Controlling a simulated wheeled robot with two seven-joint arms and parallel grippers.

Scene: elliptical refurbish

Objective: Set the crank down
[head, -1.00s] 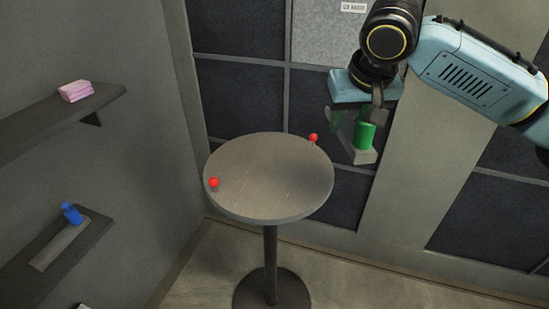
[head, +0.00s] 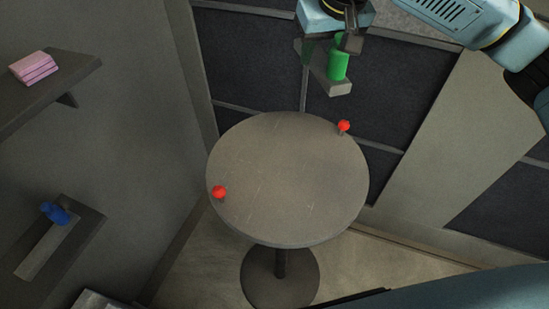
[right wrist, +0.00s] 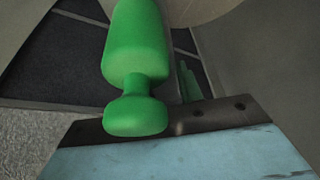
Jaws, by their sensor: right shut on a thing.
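The crank has a bright green handle (head: 339,64) on a grey bar (head: 334,87). My right gripper (head: 344,42) is shut on the crank and holds it in the air, near the far edge of the round table in the head view. The table's grey-brown top (head: 285,185) is below it, and the crank appears clear of the top. In the right wrist view the green handle (right wrist: 137,55) fills the upper middle, with a rounded knob at its near end. The fingertips are partly hidden. My left gripper is not in view.
Two red balls on short pins (head: 219,192) (head: 344,126) stand at the table's left and far-right rim. The middle of the top is clear. Wall shelves at left hold a pink stack (head: 34,67) and a blue object (head: 55,213). Dark panels stand behind.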

